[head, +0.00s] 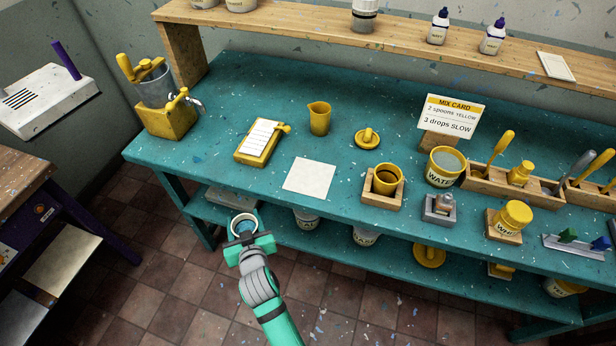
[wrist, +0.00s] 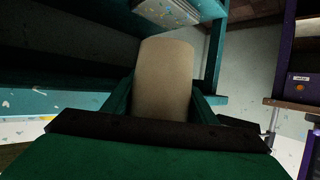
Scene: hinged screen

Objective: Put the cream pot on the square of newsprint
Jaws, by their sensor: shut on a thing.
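The cream pot (head: 244,220) is in my gripper (head: 248,241), in front of the teal bench's front edge. Its round pale rim faces up and something blue shows inside. In the wrist view the pot (wrist: 165,75) is a plain cream cylinder between the two fingers of my gripper (wrist: 165,100), which is shut on it. The square of newsprint (head: 309,178) is a pale flat sheet on the bench near its front edge, up and to the right of the pot. Nothing lies on it.
The teal bench (head: 240,100) has a yellow clipboard (head: 258,142) left of the sheet, and a yellow jug (head: 319,118) behind it. A yellow pot in a wooden holder (head: 382,187) stands to its right. A lower shelf (head: 330,235) with tubs runs below the top.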

